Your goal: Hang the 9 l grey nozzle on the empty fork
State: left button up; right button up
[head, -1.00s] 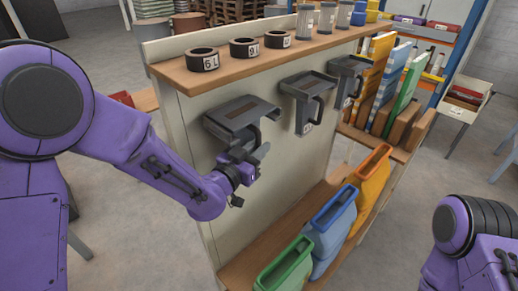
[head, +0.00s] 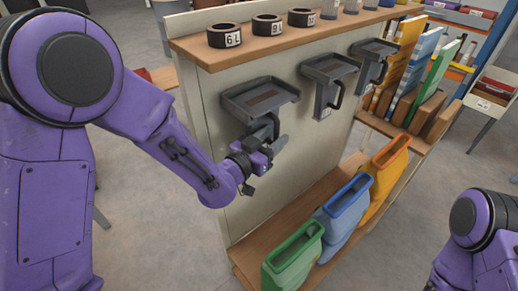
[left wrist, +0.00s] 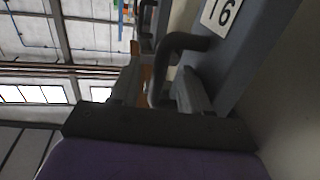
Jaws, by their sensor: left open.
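A grey nozzle (head: 262,97) with a tray-like top hangs at the left end of the cream panel. Its dark handle shows in the left wrist view (left wrist: 163,65), below a white label (left wrist: 221,12) that looks like "9 l" seen upside down. My left gripper (head: 274,146) is just under this nozzle. Its open fingers stand on either side of the handle; I cannot tell whether they touch it. Two more grey nozzles, a middle one (head: 327,70) and a right one (head: 374,52), hang further along. I cannot make out an empty fork. My right gripper is out of view.
Dark rings marked 6 L (head: 224,36) and 9 L (head: 268,25) stand on the wooden top shelf (head: 330,35). Floor is free at the front right.

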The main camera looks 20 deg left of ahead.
pick_arm(q)
jog(key=v, duration=0.2)
jog(key=b+v, duration=0.1)
jog(key=v, duration=0.1)
jog(key=shift+f, duration=0.2)
jog(key=p+v, duration=0.6)
jog(key=p, duration=0.2)
jog(key=shift+s, duration=0.2)
jog(key=s+a+f+n+g+y, duration=0.3)
jog(key=f, duration=0.5)
jog(key=s+a+f+n+g+y, duration=0.2)
jog(key=s+a+f+y, duration=0.15)
jog(key=f, duration=0.55)
jog(key=s+a+f+n+g+y, duration=0.2)
jog(key=s+a+f+n+g, duration=0.1)
jog(key=s, duration=0.5)
jog(key=s+a+f+n+g+y, duration=0.1)
jog(key=s+a+f+n+g, duration=0.2)
jog(key=s+f, duration=0.5)
jog(key=shift+s+a+f+g+y, duration=0.35)
jog(key=shift+s+a+g, duration=0.45)
jog(key=shift+g, duration=0.4)
